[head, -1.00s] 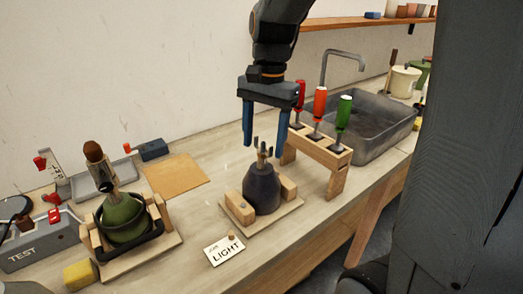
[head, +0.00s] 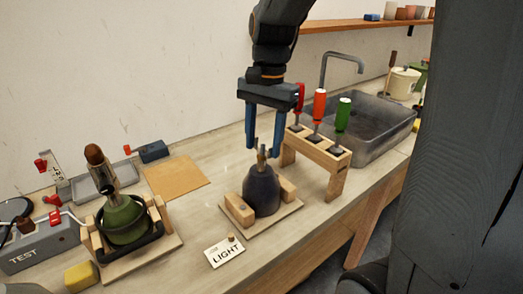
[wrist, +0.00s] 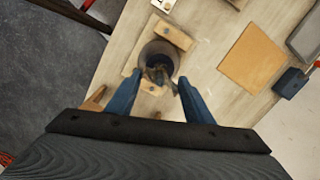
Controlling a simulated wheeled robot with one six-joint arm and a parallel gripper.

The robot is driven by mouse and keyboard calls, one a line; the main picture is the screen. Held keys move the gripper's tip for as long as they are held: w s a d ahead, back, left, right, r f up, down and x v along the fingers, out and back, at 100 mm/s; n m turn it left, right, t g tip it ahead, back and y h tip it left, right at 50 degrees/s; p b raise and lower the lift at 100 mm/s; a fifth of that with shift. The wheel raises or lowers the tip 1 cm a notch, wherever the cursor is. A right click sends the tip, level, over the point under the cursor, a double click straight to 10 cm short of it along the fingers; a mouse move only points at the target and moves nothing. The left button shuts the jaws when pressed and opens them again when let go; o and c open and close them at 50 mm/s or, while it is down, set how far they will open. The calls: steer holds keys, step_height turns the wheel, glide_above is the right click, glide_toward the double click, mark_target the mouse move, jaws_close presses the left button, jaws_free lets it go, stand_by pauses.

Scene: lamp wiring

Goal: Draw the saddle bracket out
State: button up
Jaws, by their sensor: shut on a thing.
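The saddle bracket (head: 262,154) is a small metal piece with upright arms at the top of the dark lamp body (head: 262,190). The lamp body stands upright in a wooden cradle (head: 237,209). My gripper (head: 262,150) points down over it, its blue fingers shut on the bracket from both sides. In the wrist view the bracket (wrist: 158,74) shows at the lamp's mouth between the fingertips. Its lower part is hidden in the lamp's neck, and the exact finger contact is too small to see.
A wooden rack (head: 325,148) with several screwdrivers stands close on the right, by the sink (head: 375,128). A LIGHT card (head: 225,252) lies in front. A green lamp (head: 124,218) in another cradle and a TEST box (head: 42,245) stand left. A tan mat (head: 178,179) lies behind.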

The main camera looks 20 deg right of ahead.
steer(key=shift+r+p, duration=0.6)
steer(key=shift+p, duration=0.05)
stand_by(0.4)
steer(key=shift+d+r+p, duration=0.15)
steer(key=shift+r+p, duration=1.1)
steer(key=shift+r, duration=0.1)
steer(key=shift+d+r+p, duration=0.15)
steer(key=shift+r+p, duration=1.05)
steer(key=shift+r, duration=0.1)
